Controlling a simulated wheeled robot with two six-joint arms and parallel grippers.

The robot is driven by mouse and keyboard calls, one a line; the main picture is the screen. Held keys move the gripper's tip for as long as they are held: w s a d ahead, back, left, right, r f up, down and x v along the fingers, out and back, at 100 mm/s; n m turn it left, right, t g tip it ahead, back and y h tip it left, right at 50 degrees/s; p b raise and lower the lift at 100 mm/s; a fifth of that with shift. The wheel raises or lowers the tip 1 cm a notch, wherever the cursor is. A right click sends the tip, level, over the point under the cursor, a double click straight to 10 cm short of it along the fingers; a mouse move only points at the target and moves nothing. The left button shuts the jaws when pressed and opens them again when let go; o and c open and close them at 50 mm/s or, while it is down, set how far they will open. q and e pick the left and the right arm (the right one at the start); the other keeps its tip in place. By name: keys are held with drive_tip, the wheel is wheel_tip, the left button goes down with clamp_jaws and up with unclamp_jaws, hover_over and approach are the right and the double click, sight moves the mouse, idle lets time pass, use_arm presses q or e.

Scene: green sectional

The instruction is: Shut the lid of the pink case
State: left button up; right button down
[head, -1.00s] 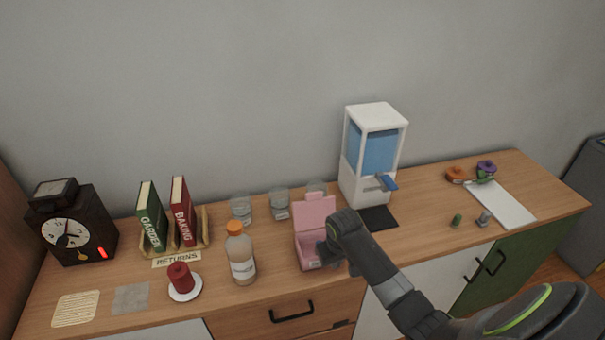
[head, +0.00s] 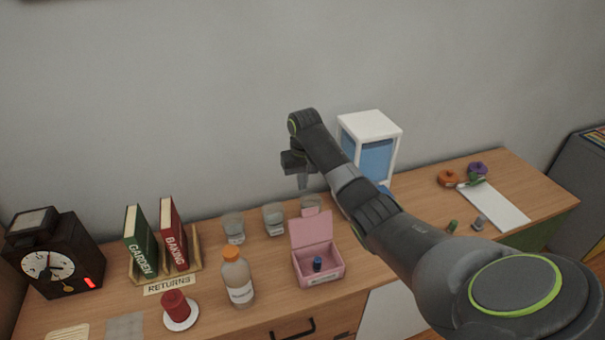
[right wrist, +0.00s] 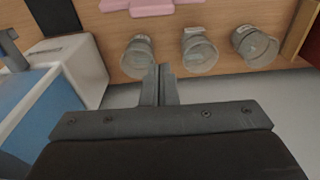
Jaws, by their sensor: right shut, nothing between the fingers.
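The pink case (head: 318,277) stands on the counter with its lid (head: 311,230) raised, leaning back toward the wall. A small dark blue object (head: 317,264) sits inside it. My right gripper (head: 303,181) is shut and empty, pointing down above and behind the raised lid, over the glasses. In the right wrist view its closed fingers (right wrist: 159,72) show near a glass, with a pink part of the case (right wrist: 150,6) at the top edge. My left gripper is not in view.
Several clear glasses (head: 273,219) stand behind the case. An orange-capped bottle (head: 237,280) is left of it. A white and blue dispenser (head: 370,133) stands to the right, partly behind my right arm. Bare counter lies between bottle and case.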

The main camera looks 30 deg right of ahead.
sight(311, 227)
drive_tip(key=s+f+p, duration=0.2)
drive_tip(key=f+p, duration=0.1)
drive_tip(key=s+a+f+p, duration=0.1)
drive_tip(key=shift+s+f, duration=0.1)
drive_tip(key=shift+f, duration=0.2)
idle(0.6)
